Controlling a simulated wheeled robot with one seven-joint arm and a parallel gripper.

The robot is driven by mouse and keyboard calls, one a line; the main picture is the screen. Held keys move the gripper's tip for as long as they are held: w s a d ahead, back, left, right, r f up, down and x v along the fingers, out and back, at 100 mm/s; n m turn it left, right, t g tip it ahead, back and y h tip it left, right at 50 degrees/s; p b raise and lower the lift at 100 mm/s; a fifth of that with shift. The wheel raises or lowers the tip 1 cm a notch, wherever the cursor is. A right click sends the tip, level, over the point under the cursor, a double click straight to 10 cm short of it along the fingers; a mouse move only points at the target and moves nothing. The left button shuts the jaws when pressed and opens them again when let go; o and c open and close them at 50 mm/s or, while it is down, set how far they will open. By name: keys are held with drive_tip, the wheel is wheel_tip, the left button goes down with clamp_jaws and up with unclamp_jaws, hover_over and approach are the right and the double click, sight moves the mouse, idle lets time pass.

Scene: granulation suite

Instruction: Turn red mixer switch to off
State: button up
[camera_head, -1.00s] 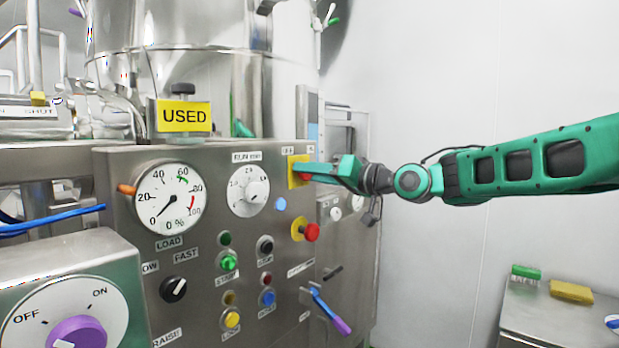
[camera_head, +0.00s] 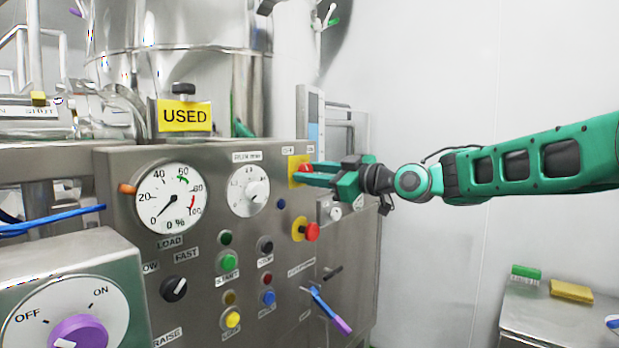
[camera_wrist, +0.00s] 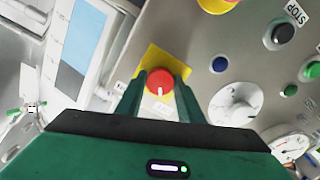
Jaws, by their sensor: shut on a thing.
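The red mixer switch (camera_head: 306,168) is a round knob on a yellow plate at the upper right of the steel control panel. In the wrist view the red knob (camera_wrist: 160,76) sits between my finger tips, with a white pointer mark toward the palm. My green gripper (camera_head: 304,177) reaches in from the right and is shut on the knob; it also shows in the wrist view (camera_wrist: 160,88). The yellow plate (camera_wrist: 175,60) is partly covered by the fingers. In the head view, an OFF label (camera_head: 288,149) is above the plate; the fingers partly hide the knob.
A red emergency button (camera_head: 311,232) on yellow sits just below. A white dial (camera_head: 248,191) and a blue lamp (camera_head: 281,204) are to the left. A blue-and-purple lever (camera_head: 330,312) juts out lower down. A steel table (camera_head: 560,318) stands at right.

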drive_tip(key=shift+w+d+f+n, duration=0.1)
drive_tip(key=shift+d+f+n, duration=0.05)
drive_tip(key=shift+n, duration=0.4)
drive_tip(key=shift+w+d+f+n, duration=0.1)
drive_tip(key=shift+f+n, duration=0.05)
drive_tip(key=shift+n, duration=0.4)
drive_tip(key=o, duration=1.1)
drive_tip(key=shift+c, duration=0.2)
drive_tip(key=shift+a+r, duration=0.1)
drive_tip(key=shift+r, duration=0.05)
drive_tip(key=shift+n, duration=0.3)
drive_tip(key=shift+s, duration=0.15)
drive_tip(key=v, duration=1)
drive_tip(key=shift+d, duration=0.3)
